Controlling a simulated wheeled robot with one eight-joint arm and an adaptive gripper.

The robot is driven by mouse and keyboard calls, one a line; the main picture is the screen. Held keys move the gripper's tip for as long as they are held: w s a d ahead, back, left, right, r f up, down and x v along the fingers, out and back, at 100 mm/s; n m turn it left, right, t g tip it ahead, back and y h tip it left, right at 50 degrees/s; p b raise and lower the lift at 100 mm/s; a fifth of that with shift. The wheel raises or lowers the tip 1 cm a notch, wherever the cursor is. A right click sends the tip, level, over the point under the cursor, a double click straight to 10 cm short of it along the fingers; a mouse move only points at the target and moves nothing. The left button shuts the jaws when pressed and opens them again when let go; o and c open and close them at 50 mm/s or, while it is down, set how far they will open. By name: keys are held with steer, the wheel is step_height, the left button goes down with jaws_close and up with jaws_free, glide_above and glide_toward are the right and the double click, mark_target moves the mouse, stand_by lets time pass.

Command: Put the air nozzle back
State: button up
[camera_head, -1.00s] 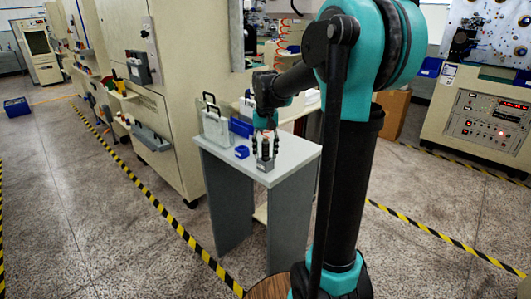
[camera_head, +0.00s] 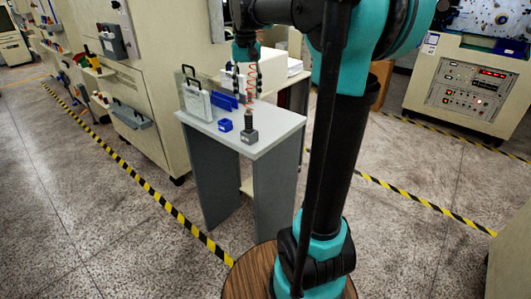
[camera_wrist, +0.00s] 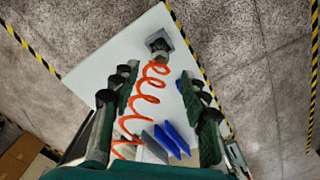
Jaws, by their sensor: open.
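The air nozzle (camera_head: 249,118), a dark upright piece, stands in a small grey block (camera_head: 249,136) on the table. In the wrist view the nozzle (camera_wrist: 159,46) sits in the block (camera_wrist: 161,37) near the table's corner. The orange coiled hose (camera_wrist: 150,98) runs from it back between my fingers; the hose also shows in the head view (camera_head: 251,80). My gripper (camera_head: 247,97) is above the nozzle, apart from it. Its fingers are spread on both sides of the hose in the wrist view (camera_wrist: 161,80), with nothing clasped between them.
The grey table (camera_head: 278,121) also holds a small blue box (camera_head: 225,125), blue upright panels (camera_head: 222,101) and a pale case with a handle (camera_head: 196,102). A beige machine (camera_head: 160,80) stands to the left. The table's front right is clear.

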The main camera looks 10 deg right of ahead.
steer(key=s+d+f+n+t, duration=0.1)
steer(key=s+d+f+t, duration=0.1)
steer(key=s+f, duration=0.9)
steer(key=s+d+f+t, duration=0.2)
steer(key=s+f, duration=0.9)
steer(key=f, duration=0.5)
steer(key=shift+f+n, duration=0.15)
steer(key=shift+n, duration=0.25)
